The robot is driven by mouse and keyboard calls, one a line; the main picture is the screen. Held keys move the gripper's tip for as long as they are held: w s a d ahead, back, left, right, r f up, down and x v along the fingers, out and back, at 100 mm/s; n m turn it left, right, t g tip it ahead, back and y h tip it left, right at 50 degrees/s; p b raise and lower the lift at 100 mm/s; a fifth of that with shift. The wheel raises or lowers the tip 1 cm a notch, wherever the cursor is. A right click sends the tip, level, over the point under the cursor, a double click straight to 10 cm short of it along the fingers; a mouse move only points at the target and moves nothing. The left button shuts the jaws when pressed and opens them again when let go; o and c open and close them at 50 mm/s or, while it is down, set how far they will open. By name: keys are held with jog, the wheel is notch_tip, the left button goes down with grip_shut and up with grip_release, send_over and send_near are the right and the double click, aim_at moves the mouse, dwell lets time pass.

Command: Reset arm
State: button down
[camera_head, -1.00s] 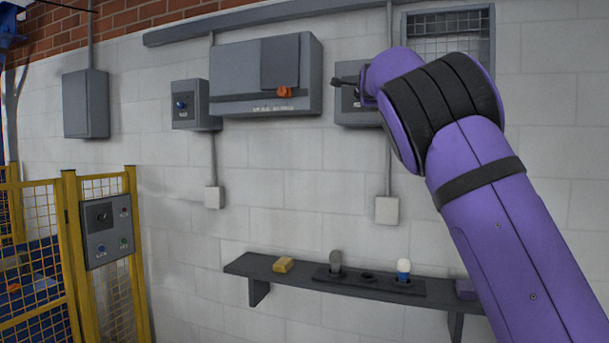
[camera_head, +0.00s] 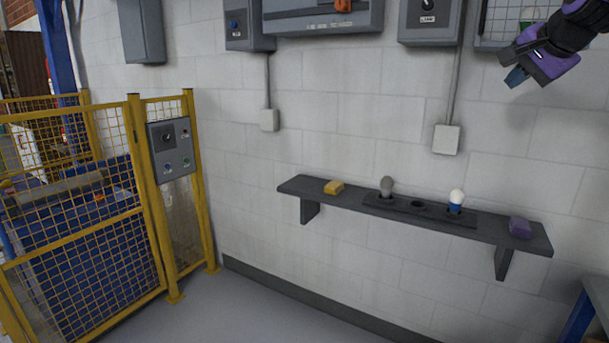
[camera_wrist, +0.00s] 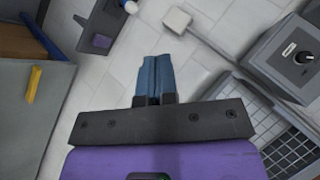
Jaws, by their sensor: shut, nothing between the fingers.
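My gripper (camera_head: 516,77) is at the upper right of the head view, in front of the wall near the wire-mesh recess (camera_head: 497,20). In the wrist view its two blue fingers (camera_wrist: 155,78) lie side by side, shut and empty. It is apart from the shelf and the wall boxes. Most of my arm is outside the head view; only the purple wrist end shows.
A dark wall shelf (camera_head: 292,187) holds a yellow block (camera_head: 334,187), a grey bulb (camera_head: 386,186), a white-and-blue bulb (camera_head: 456,201) and a purple block (camera_head: 520,228). Switch boxes (camera_head: 427,20) hang above. A yellow mesh fence (camera_head: 143,190) stands left. Space before the shelf is clear.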

jog(key=s+a+f+n+g, duration=0.1)
jog(key=s+a+f+n, duration=0.2)
jog(key=s+f, duration=0.3)
jog(key=s+a+f+n+g, duration=0.2)
jog(key=s+a+f+n, duration=0.2)
jog(key=s, duration=0.9)
jog(key=s+a+f+n+g, duration=0.2)
jog(key=s+a+f+n, duration=0.2)
jog(key=s+f, duration=0.4)
jog(key=s+n, duration=0.1)
jog(key=s, duration=0.1)
jog(key=shift+s, duration=0.35)
